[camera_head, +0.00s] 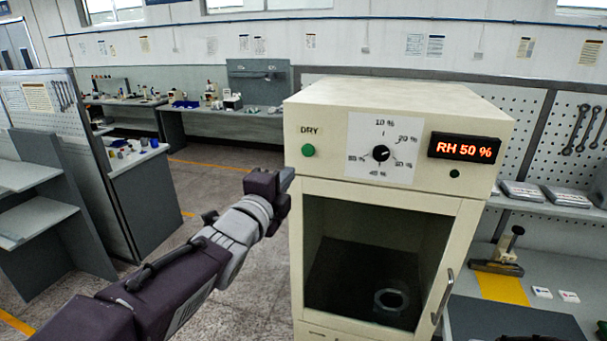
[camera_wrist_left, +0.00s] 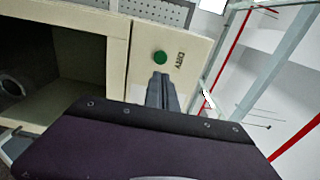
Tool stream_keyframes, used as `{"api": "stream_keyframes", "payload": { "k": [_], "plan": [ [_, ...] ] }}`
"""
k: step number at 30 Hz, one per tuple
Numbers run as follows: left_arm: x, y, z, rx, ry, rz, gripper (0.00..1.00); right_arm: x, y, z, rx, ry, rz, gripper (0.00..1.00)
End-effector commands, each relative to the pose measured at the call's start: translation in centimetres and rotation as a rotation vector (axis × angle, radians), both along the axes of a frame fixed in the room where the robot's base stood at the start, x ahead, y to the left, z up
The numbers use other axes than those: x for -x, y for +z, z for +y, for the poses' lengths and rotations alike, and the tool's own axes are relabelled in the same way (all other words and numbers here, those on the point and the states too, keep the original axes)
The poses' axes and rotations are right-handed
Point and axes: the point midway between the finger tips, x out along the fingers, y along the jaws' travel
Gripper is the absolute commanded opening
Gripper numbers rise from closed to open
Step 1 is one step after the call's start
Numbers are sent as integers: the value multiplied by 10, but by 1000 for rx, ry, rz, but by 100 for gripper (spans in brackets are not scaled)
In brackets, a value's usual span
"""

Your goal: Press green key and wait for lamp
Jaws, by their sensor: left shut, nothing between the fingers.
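The green key (camera_head: 308,150) is a round button under the word DRY on the front panel of a cream cabinet (camera_head: 455,205). It also shows in the left wrist view (camera_wrist_left: 160,58). My left gripper (camera_head: 287,180) is shut and empty, to the left of and below the key. In the left wrist view its fingertips (camera_wrist_left: 160,76) point toward the key from just below it; whether they touch cannot be told. A small dark round lamp (camera_head: 454,174) sits under the RH 50 % display (camera_head: 464,148) and looks unlit. My right gripper is not in view.
A dial (camera_head: 380,153) with percent marks sits between the key and the display. Below, a window shows a ring-shaped part (camera_head: 391,300) inside the cabinet. A door handle (camera_head: 443,297) stands out at right. A bench (camera_head: 545,285) is on the right; floor is free at left.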

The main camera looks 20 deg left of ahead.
Motion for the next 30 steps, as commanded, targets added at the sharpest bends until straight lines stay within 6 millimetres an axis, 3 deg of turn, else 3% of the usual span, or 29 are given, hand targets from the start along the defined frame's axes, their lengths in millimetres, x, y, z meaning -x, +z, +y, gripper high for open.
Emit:
{"api": "stream_keyframes", "payload": {
  "k": [1,2,6,15,21,30],
  "plan": [
    [-3,-9,1,-1,5,-6,0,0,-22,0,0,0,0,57],
    [-12,-1,0,2,3,1,0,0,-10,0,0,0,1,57],
    [-44,4,-3,2,2,4,0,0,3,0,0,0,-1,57],
    [-100,4,-7,1,3,3,0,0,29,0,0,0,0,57],
    [-115,1,-8,1,3,1,0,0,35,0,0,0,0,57],
    [-116,0,-7,0,4,-1,0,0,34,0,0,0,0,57]
  ]
}}
